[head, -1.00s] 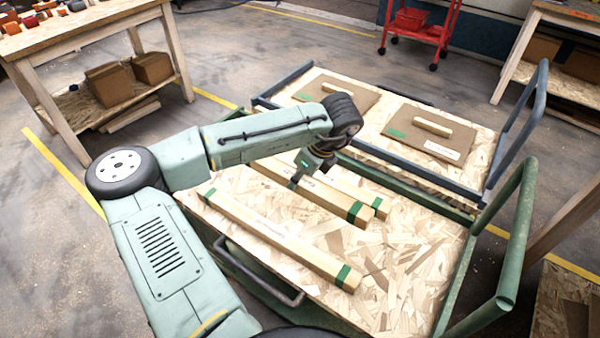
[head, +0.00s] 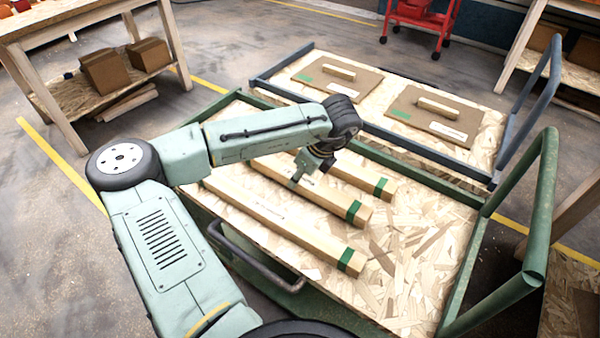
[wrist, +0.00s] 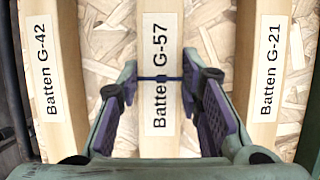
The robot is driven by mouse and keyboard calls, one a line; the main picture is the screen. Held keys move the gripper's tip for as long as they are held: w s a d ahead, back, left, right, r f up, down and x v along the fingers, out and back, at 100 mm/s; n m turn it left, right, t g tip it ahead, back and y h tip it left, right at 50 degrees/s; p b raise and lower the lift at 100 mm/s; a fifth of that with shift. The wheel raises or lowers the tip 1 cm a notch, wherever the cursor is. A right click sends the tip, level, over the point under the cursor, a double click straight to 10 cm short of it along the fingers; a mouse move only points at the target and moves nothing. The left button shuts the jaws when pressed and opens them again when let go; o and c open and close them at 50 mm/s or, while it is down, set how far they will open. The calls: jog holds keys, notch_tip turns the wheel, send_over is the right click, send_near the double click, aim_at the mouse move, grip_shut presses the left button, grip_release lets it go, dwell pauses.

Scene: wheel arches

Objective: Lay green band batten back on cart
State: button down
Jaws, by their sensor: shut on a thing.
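My gripper (wrist: 160,80) is shut on the middle batten, labelled Batten G-57 (wrist: 165,28), with one finger on each side of it. In the head view my gripper (head: 300,176) is over this pale wood batten (head: 335,200), which has a green band at its right end. It lies level, on or just above the chipboard deck of the green cart (head: 430,240); I cannot tell if it touches. Batten G-42 (wrist: 50,90) is to its left and Batten G-21 (wrist: 264,80) to its right in the wrist view, both parallel and apart from it.
A blue-grey cart (head: 455,165) with two brown panels (head: 335,84) stands behind the green cart. The green cart's handle (head: 540,200) rises at right. A wooden workbench (head: 95,25) is at left, a red trolley (head: 420,15) at the back. The deck's right part is clear.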

jog(key=c, duration=1.1)
grip_release()
jog(key=shift+o, duration=0.2)
jog(key=shift+r, duration=0.1)
jog(key=v, duration=1.2)
jog(key=shift+a, duration=0.1)
